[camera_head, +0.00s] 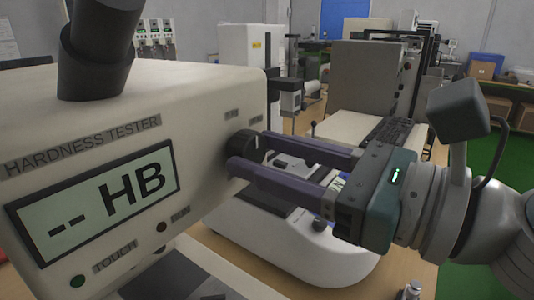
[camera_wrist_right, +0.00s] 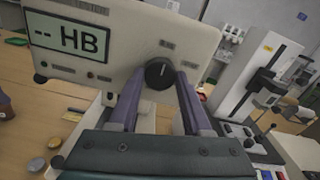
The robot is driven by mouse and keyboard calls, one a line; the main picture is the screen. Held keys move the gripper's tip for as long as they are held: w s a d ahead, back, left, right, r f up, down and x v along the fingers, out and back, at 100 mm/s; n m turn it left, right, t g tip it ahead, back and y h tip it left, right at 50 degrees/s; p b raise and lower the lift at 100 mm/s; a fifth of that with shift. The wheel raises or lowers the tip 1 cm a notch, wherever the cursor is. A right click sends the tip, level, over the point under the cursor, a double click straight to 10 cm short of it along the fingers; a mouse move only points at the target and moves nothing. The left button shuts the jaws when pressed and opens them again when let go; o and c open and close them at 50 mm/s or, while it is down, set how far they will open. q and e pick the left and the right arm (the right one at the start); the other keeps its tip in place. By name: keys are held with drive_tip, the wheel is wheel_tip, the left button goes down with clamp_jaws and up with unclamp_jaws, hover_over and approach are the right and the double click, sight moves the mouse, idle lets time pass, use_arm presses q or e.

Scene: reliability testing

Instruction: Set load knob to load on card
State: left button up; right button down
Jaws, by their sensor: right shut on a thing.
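The hardness tester (camera_head: 205,95) is a cream machine filling the left of the head view, with a display (camera_head: 100,203) reading "-- HB". The labels around the knob are too small to read. No card is clearly visible. My left gripper is not in view.
A tall white test stand (camera_wrist_right: 262,75) is at the right in the wrist view. Small round containers (camera_wrist_right: 37,164) lie on the wooden table at lower left there.

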drive_tip(key=shift+m, duration=0.3)
drive_tip(key=m+p, duration=0.2)
drive_tip(key=m, duration=0.2)
drive_tip(key=shift+r+m, duration=0.1)
drive_tip(key=shift+m, duration=0.2)
drive_tip(key=m+p, duration=0.2)
drive_tip(key=m, duration=0.4)
drive_tip(key=shift+p, duration=0.3)
drive_tip(key=m+p, duration=0.2)
drive_tip(key=m, duration=0.4)
drive_tip(key=shift+m, duration=0.4)
drive_tip(key=m+p, duration=0.1)
drive_tip(key=m, duration=0.4)
drive_tip(key=shift+m+p, duration=0.4)
drive_tip(key=shift+c, duration=1.7)
unclamp_jaws()
